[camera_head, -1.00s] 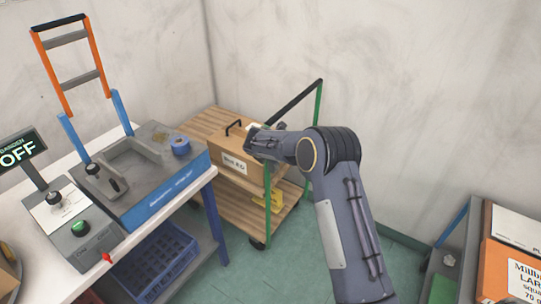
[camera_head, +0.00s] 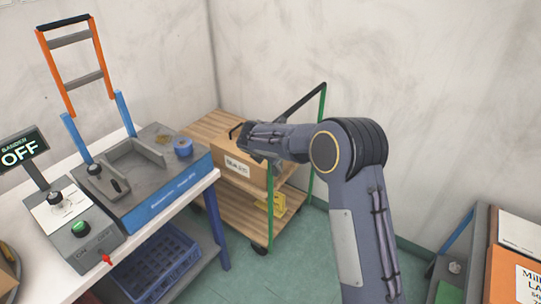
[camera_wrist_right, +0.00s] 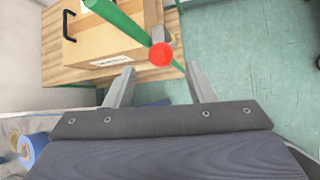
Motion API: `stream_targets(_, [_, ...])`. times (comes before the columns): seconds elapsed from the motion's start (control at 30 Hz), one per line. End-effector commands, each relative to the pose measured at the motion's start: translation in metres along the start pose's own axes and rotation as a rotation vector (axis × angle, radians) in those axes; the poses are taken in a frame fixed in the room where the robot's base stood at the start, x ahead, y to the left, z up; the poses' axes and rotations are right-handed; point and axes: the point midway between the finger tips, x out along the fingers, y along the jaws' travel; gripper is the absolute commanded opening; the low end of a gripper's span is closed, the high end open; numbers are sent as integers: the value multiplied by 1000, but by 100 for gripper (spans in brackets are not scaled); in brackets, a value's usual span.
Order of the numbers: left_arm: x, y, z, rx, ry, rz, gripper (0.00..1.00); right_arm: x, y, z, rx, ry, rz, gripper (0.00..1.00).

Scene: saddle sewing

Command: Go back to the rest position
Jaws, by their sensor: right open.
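My right arm reaches in from the lower right of the head view, and its gripper (camera_head: 262,150) is at the cart, in front of the cardboard box. In the right wrist view the right gripper (camera_wrist_right: 160,90) has its two fingers spread apart with nothing between them. A green cart post with a red end cap (camera_wrist_right: 162,54) shows just beyond the fingertips; I cannot tell whether they touch. My left gripper is not in either view.
A wooden cart (camera_head: 216,122) carries the cardboard box (camera_head: 232,167). A machine with an OFF display (camera_head: 20,151) stands on the left bench above a blue crate (camera_head: 155,262). An orange box (camera_head: 512,282) stands at lower right. Green floor (camera_head: 315,255) is clear between them.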

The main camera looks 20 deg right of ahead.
Motion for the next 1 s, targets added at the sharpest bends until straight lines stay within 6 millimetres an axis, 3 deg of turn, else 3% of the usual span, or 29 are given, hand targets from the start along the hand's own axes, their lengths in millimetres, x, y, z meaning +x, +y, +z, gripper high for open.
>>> stream_targets(0.33, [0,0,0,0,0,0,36,-1,-1,2,10,2,-1,50])
stream_targets(0.47, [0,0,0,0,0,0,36,-19,-20,17,140,33,-16,50])
stream_targets(0.6, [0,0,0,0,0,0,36,-66,-70,40,477,121,-60,50])
stream_targets(0.73, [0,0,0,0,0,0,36,-121,-129,44,858,226,-122,50])
stream_targets(0.87, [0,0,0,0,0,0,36,-175,-184,32,1224,328,-197,50])
stream_targets(1.0, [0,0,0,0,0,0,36,-228,-238,2,1599,439,-294,50])
